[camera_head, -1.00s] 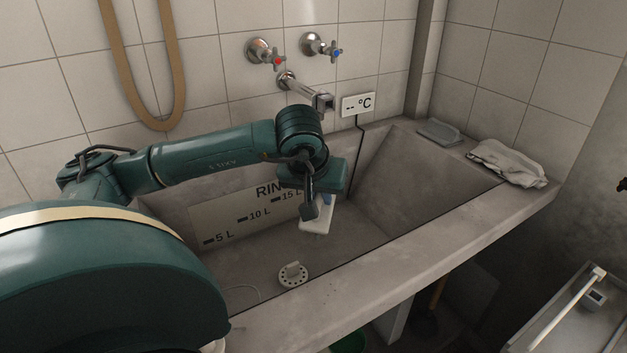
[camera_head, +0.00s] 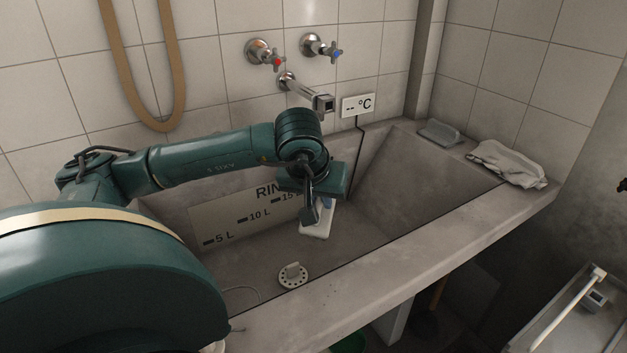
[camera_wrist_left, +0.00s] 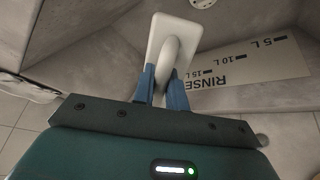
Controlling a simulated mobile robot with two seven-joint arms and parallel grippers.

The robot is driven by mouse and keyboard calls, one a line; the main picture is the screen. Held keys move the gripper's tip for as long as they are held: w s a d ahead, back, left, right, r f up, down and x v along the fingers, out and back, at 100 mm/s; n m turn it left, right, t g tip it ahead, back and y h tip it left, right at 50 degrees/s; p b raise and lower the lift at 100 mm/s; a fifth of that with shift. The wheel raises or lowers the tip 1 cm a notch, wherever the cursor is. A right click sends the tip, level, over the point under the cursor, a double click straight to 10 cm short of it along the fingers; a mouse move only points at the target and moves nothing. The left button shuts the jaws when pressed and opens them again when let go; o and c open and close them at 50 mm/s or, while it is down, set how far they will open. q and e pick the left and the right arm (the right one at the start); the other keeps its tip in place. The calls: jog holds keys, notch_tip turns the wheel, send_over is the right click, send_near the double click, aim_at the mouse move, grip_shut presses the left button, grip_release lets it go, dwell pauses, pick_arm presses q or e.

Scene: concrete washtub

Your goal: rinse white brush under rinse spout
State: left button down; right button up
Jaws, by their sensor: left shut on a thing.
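My left gripper (camera_head: 314,213) reaches into the concrete washtub from the left and is shut on the white brush (camera_head: 316,230). In the left wrist view the blue fingertips (camera_wrist_left: 163,86) close around the handle of the white brush (camera_wrist_left: 174,37), and its flat pale body lies beyond them. The brush hangs inside the tub, above the floor. The rinse spout (camera_head: 323,102) juts from the tiled wall above and behind the gripper. No water shows at its mouth. My right gripper is not in view.
A drain piece (camera_head: 293,276) lies on the tub floor. A grey block (camera_head: 440,133) and a cloth (camera_head: 507,164) lie on the right ledge. The tub's front rim (camera_head: 400,265) is bare.

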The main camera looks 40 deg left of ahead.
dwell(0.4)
pick_arm(q)
jog(key=shift+s+d+r+p, duration=0.25)
jog(key=shift+d+r+p, duration=0.05)
jog(key=shift+r, duration=0.15)
jog(key=shift+s+d+r+p, duration=1)
jog(key=shift+s+d+r, duration=0.5)
jog(key=shift+r, duration=0.05)
